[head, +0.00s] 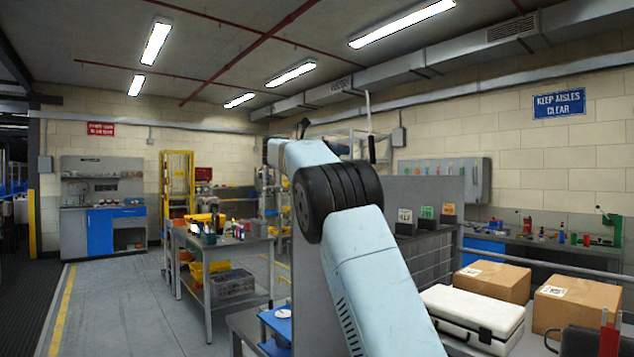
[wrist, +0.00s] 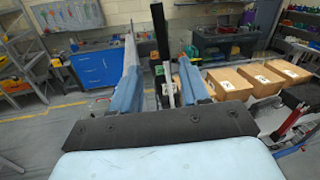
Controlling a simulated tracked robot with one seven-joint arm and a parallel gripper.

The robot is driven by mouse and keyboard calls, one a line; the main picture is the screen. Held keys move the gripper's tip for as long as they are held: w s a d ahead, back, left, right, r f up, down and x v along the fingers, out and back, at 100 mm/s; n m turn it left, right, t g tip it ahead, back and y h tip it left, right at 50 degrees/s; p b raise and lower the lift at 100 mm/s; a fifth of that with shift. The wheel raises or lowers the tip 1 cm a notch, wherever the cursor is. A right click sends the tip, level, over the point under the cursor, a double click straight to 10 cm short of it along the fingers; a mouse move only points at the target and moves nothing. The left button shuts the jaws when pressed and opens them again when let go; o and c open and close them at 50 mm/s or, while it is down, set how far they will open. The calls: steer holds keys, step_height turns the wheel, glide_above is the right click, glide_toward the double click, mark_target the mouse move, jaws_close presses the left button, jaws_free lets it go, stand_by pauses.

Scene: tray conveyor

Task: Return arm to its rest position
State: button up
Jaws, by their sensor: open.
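My arm (head: 375,275) rises from the bottom of the head view, bends at a dark ribbed joint, and its upper part points away from me and to the left. My gripper (wrist: 157,58) shows in the wrist view as two blue fingers reaching forward from a dark crossbar. The fingers are spread apart with a gap between them. I see nothing held; a dark upright post and other items show through the gap, seemingly behind it. In the head view my arm hides most of the gripper.
Cardboard boxes (head: 578,303) and a white case (head: 474,315) stand at the right. A grey workbench (head: 222,246) with tools and yellow bins stands left of my arm. A blue-fronted cabinet (head: 104,232) is against the back wall. Open floor (head: 125,305) lies at the left.

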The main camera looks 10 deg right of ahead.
steer(key=s+d+f+m+y, duration=0.3)
steer(key=s+f+m+y, duration=0.15)
steer(key=s, duration=0.55)
steer(key=s+d+f+m+y, duration=0.35)
steer(key=s+f+y, duration=0.2)
steer(key=s, duration=0.55)
steer(key=s+a+f+m+y, duration=0.2)
steer(key=s+a+f+m, duration=0.2)
steer(key=s+f, duration=0.4)
steer(key=s+a+f+m+t+y, duration=0.1)
steer(key=s+a+f+m+y, duration=0.2)
steer(key=s, duration=1)
steer(key=s+a+f+m+y, duration=0.2)
steer(key=s+a+f+m, duration=0.5)
steer(key=s+f, duration=0.3)
step_height(320, 180, down, 3)
steer(key=shift+s+a+f+t+y, duration=0.1)
steer(key=shift+s+a+t+y, duration=0.2)
steer(key=shift+y, duration=0.1)
